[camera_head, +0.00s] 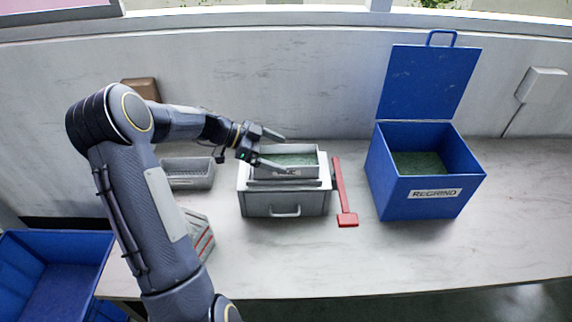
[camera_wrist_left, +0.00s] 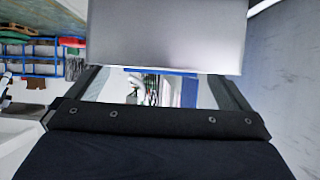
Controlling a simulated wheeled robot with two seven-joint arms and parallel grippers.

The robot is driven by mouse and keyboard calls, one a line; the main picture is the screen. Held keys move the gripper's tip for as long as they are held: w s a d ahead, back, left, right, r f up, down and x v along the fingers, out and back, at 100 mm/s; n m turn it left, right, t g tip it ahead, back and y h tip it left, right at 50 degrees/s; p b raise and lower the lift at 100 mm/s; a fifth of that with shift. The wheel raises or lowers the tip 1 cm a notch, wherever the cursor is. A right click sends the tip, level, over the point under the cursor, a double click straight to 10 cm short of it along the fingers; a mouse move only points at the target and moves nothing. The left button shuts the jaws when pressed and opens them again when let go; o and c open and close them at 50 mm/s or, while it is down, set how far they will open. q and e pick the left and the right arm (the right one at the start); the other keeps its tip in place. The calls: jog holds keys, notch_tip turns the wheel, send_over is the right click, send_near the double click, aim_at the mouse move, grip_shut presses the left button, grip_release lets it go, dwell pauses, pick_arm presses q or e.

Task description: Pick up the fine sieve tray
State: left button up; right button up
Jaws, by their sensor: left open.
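A grey tray (camera_head: 308,168) holding green granules sits on top of a grey box with a front drawer handle (camera_head: 258,204). I take it for the fine sieve tray; the label on its front is too small to read. My left gripper (camera_head: 284,152) is open at the tray's left side, one finger towards the back and the other over its front left part. Contact cannot be told. In the left wrist view, a plain grey surface (camera_wrist_left: 165,35), probably the tray's side, stands close ahead between the open fingers. My right gripper is out of view.
A red scraper-like tool (camera_head: 342,190) lies right of the box. A blue open-lidded bin (camera_head: 425,200) marked REGRIND stands further right. Another grey tray (camera_head: 188,181) lies left, partly behind my arm. A blue crate (camera_head: 20,240) is at lower left. The front right table is clear.

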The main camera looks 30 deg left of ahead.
aim_at(286, 155)
pick_arm(q)
jog(key=x, duration=0.3)
jog(key=shift+d, duration=0.2)
jog(key=c, duration=1.1)
